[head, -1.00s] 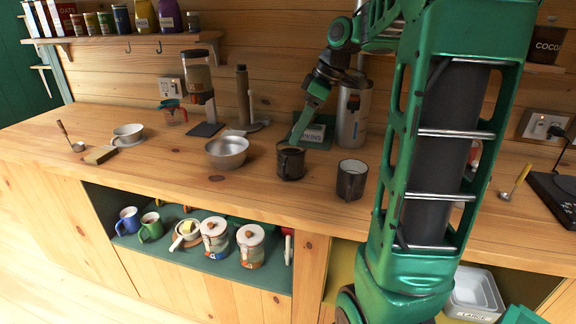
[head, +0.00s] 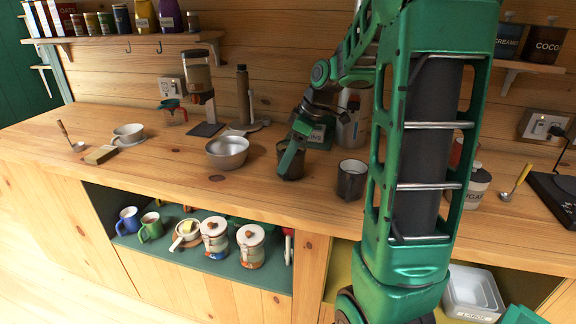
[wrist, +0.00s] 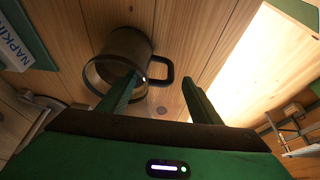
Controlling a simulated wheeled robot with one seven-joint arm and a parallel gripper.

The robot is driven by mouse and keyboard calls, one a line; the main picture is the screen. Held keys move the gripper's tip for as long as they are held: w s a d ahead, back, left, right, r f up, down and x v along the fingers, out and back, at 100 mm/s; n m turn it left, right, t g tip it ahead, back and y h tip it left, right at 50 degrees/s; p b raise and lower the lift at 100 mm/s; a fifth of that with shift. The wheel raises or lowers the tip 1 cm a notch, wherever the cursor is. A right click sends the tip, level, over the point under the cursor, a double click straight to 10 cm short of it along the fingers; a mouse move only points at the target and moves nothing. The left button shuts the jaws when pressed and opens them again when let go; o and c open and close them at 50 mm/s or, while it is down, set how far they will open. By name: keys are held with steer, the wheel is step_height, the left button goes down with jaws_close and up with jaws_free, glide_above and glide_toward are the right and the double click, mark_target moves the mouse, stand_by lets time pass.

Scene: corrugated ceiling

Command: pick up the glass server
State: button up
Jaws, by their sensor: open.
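The glass server (wrist: 106,57), a dark see-through vessel with a black handle, stands on the wooden counter. In the head view the server (head: 297,171) is partly hidden by my gripper (head: 291,157). In the wrist view my gripper (wrist: 161,79) is open around the handle side. Its left finger overlaps the server's rim, and its right finger is beyond the handle. The handle shows between the fingertips. I cannot tell whether either finger touches the glass.
A dark cup (head: 351,180) stands close on the right, and a metal bowl (head: 227,152) on the left. A steel canister (head: 351,128) and a napkin box (wrist: 22,40) are behind. The counter front (head: 265,192) is clear.

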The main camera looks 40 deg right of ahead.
steer(key=c, duration=1.4)
jaws_close()
steer(key=shift+r, duration=0.2)
